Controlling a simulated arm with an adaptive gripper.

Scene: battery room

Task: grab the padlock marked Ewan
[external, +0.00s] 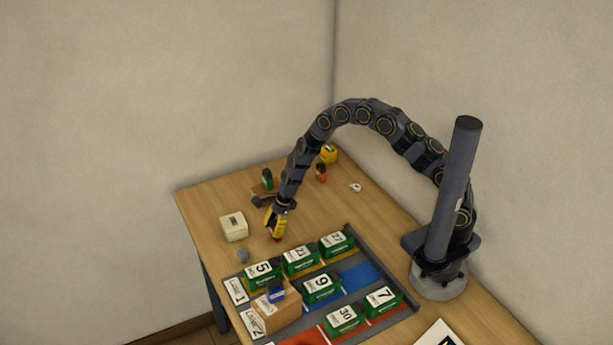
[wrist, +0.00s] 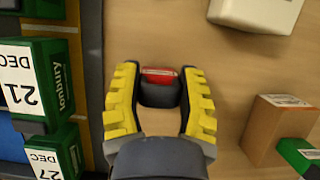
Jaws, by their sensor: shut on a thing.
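My gripper (external: 277,222) has yellow ridged fingers and points down over the table between the beige box and the rows of green batteries. In the wrist view my gripper (wrist: 157,92) is shut on a small red padlock (wrist: 160,76) with a dark part. A pale label strip shows on its red end, but I cannot read a name. In the external view only a bit of red shows at the fingertips. A blue thing (external: 276,290), perhaps another padlock, sits on a brown box; its marking is also unreadable.
Green batteries (external: 300,260) with date labels stand in coloured lanes at the front. A beige box (external: 233,226) and a small grey thing (external: 243,255) are left of my gripper. Several small things lie at the back.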

